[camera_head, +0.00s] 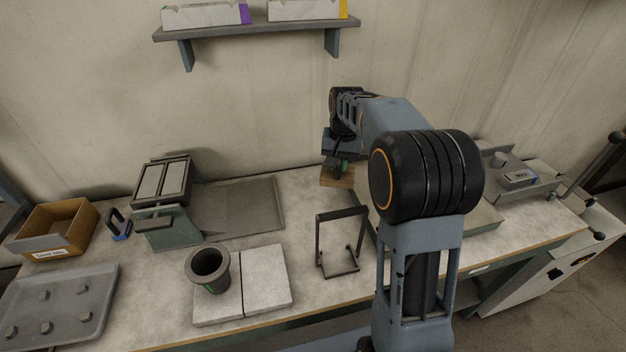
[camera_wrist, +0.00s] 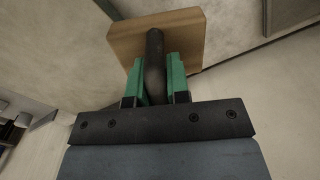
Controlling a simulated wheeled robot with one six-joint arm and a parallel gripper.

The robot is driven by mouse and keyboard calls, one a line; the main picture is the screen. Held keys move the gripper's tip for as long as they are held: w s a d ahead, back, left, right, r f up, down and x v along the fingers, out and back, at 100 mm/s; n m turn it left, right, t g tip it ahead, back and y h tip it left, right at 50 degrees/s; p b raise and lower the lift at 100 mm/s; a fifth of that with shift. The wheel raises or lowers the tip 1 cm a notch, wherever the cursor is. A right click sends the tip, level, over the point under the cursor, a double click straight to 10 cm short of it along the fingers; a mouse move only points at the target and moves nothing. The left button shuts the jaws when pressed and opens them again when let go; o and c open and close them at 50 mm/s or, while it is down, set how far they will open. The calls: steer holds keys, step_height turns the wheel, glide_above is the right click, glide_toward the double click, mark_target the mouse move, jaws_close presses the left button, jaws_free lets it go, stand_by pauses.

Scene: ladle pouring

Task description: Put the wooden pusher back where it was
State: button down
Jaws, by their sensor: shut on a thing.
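The wooden pusher has a flat wooden block and a dark round handle. In the wrist view its block (camera_wrist: 165,35) shows beyond the green fingers of my gripper (camera_wrist: 158,82), which are shut on the dark handle. In the head view the pusher's block (camera_head: 337,177) shows below my gripper (camera_head: 340,163), over the back middle of the workbench near the wall. I cannot tell whether the block touches the bench. Part of the bench behind my arm is hidden.
A black metal frame stand (camera_head: 341,242) stands in front of the pusher. A dark crucible (camera_head: 208,269) stands on pale slabs (camera_head: 266,279). A grey tray (camera_head: 60,305) and a cardboard box (camera_head: 58,229) are at left. A machine (camera_head: 515,180) is at right. A shelf (camera_head: 258,30) hangs above.

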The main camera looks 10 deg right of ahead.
steer(key=w+a, duration=0.1)
steer(key=w+f, duration=0.1)
steer(key=w+a+f+p, duration=0.1)
steer(key=shift+w+a, duration=0.35)
steer(key=shift+w, duration=0.05)
steer(key=shift+w+a+f+p, duration=0.1)
steer(key=shift+w+a+f, duration=0.45)
steer(key=shift+f, duration=0.45)
steer(key=shift+w+a+f+p, duration=0.1)
steer(key=shift+w+a+f, duration=0.2)
steer(key=shift+w+f, duration=0.55)
steer(key=shift+w+a+f+p, duration=0.1)
steer(key=shift+w+a+f, duration=0.35)
steer(key=shift+f, duration=2.1)
steer(key=shift+f, duration=0.1)
steer(key=c, duration=1.1)
jaws_free()
step_height(320, 180, up, 12)
steer(key=shift+s+d, duration=0.2)
steer(key=shift+s, duration=0.1)
